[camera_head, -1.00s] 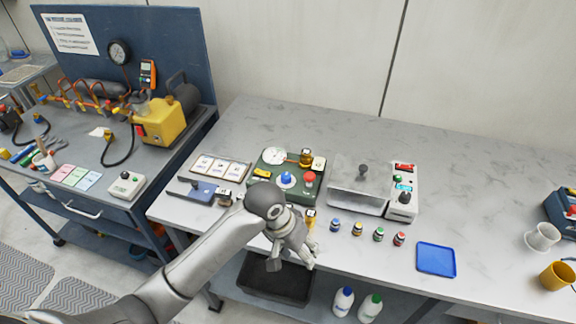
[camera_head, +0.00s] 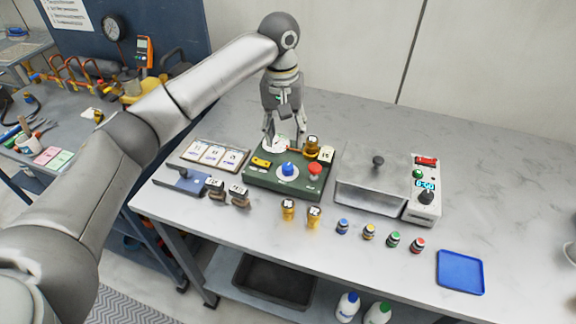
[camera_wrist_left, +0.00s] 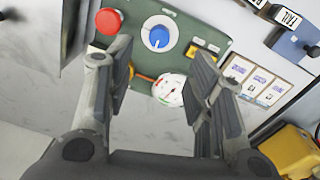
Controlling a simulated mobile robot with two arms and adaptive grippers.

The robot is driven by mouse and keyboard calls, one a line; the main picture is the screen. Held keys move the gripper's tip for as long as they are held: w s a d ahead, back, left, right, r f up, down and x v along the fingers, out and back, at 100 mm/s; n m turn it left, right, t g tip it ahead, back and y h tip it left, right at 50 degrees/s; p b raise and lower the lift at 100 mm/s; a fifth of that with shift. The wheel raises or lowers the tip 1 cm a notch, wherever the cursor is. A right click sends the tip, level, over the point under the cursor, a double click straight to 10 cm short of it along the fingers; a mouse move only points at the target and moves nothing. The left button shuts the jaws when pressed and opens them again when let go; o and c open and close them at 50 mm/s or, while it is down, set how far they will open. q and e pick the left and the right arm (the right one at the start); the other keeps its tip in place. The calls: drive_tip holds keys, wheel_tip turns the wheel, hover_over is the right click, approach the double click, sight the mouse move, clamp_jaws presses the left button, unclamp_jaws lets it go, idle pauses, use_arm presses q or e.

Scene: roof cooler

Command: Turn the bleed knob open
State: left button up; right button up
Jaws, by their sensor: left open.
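A green panel box (camera_head: 262,186) stands on the bench. It carries a blue knob (camera_head: 289,168) on a white round plate, a red mushroom-shaped knob (camera_head: 315,168), a white gauge and a brass fitting (camera_head: 311,145). No readable label tells which is the bleed knob. My left gripper (camera_head: 284,139) is open, pointing down over the panel's back edge, behind the blue knob. It partly covers the gauge. In the wrist view the gauge (camera_wrist_left: 170,91) lies between the fingers, and the blue knob (camera_wrist_left: 158,37) and red knob (camera_wrist_left: 108,21) lie beyond them. Nothing is held.
A grey metal box (camera_head: 365,190) with a control unit (camera_head: 425,190) stands right of the panel. A card tray (camera_head: 245,150) is on its left. Brass fittings (camera_head: 288,208) and several small bottles stand along the front. The bench at right is clear around a blue tray (camera_head: 461,270).

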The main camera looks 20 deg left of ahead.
sight(287, 166)
use_arm(q)
wheel_tip(287, 166, down, 9)
drive_tip(key=shift+d+r+p, duration=0.15)
drive_tip(key=shift+p, duration=0.35)
drive_tip(key=shift+w+f, duration=0.1)
drive_tip(key=shift+f, duration=0.6)
